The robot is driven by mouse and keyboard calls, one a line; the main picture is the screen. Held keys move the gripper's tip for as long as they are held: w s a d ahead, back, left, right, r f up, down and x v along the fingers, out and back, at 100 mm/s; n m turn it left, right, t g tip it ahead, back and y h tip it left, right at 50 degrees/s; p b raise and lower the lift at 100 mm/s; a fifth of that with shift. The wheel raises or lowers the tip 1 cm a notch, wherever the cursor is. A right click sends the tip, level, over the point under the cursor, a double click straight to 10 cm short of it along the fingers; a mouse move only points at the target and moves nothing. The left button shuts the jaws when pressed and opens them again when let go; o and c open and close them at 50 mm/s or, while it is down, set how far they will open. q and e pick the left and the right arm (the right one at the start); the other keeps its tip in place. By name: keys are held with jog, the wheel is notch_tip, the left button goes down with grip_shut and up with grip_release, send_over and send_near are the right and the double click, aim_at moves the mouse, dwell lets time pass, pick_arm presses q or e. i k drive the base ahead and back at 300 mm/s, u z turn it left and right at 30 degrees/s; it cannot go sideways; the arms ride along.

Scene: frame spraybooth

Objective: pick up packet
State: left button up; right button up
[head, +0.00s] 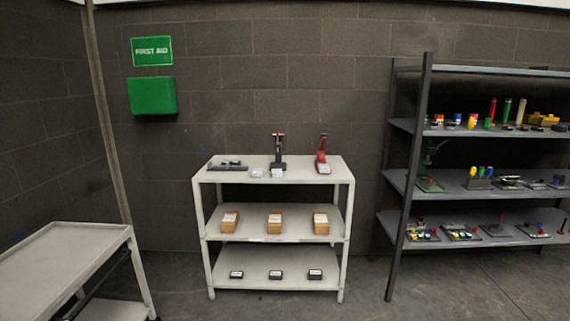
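No gripper of mine shows in the head view. Small pale items that could be packets lie on the top of the white shelf unit (200,240): one pale flat item (257,174) and another whitish item (277,174) just right of it. They are too small to identify surely. Three brown boxes with white labels stand on the middle shelf: left box (229,226), middle box (274,226) and right box (320,226). Three small dark items with white labels lie on the bottom shelf, one of them at the right (315,275).
A black upright tool (279,150) and a red one (321,158) stand on the top shelf. An empty grey cart (60,250) is at left. A dark rack (425,150) with many small items is at right. Bare floor lies in front.

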aim_at(323, 167)
jog(key=u, duration=0.6)
jog(key=i, duration=1.85)
jog(key=u, duration=0.1)
